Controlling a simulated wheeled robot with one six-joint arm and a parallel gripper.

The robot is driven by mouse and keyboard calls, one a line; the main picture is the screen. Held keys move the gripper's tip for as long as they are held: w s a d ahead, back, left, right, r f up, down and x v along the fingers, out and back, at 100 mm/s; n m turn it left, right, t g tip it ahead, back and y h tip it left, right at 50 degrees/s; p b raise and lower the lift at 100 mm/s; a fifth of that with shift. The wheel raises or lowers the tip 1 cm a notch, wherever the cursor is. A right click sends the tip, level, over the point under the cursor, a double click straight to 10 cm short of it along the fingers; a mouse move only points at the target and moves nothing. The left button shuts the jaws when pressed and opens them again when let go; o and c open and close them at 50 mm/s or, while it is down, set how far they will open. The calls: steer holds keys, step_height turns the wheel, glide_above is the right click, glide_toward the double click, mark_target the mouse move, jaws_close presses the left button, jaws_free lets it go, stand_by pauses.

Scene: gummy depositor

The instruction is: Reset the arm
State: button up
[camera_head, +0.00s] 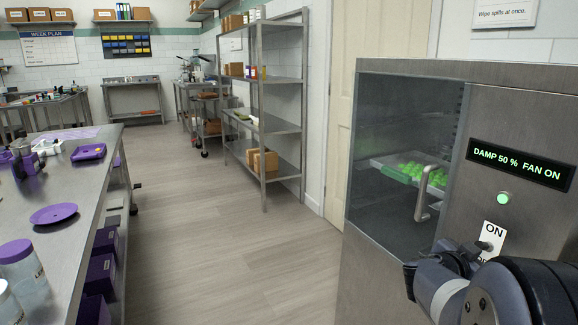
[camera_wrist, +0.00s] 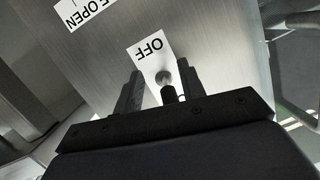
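My gripper (camera_wrist: 160,72) is open in the wrist view, its two dark fingers apart. A small metal toggle switch (camera_wrist: 166,82) shows between the fingers, with a gap on either side, by a white plate marked OFF (camera_wrist: 147,53). In the head view my arm (camera_head: 470,290) reaches in from the lower right, close to the front of a steel cabinet. The ON end of the switch plate (camera_head: 494,232) shows above it. My arm hides the lower part of the plate, and the fingertips cannot be made out there.
The cabinet (camera_head: 510,100) has a glass door with a handle (camera_head: 424,195), a display reading "DAMP 50 % FAN ON" (camera_head: 520,164) and a lit green lamp (camera_head: 503,198). Green gummies (camera_head: 415,170) lie inside. A steel table (camera_head: 75,185) stands left; the floor between is clear.

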steer(key=shift+f+h+b, duration=0.3)
steer(key=shift+f+b, duration=0.05)
steer(key=shift+b, duration=1.15)
steer(key=shift+r+b, duration=0.15)
steer(key=shift+b, duration=0.35)
steer(key=shift+t, duration=0.3)
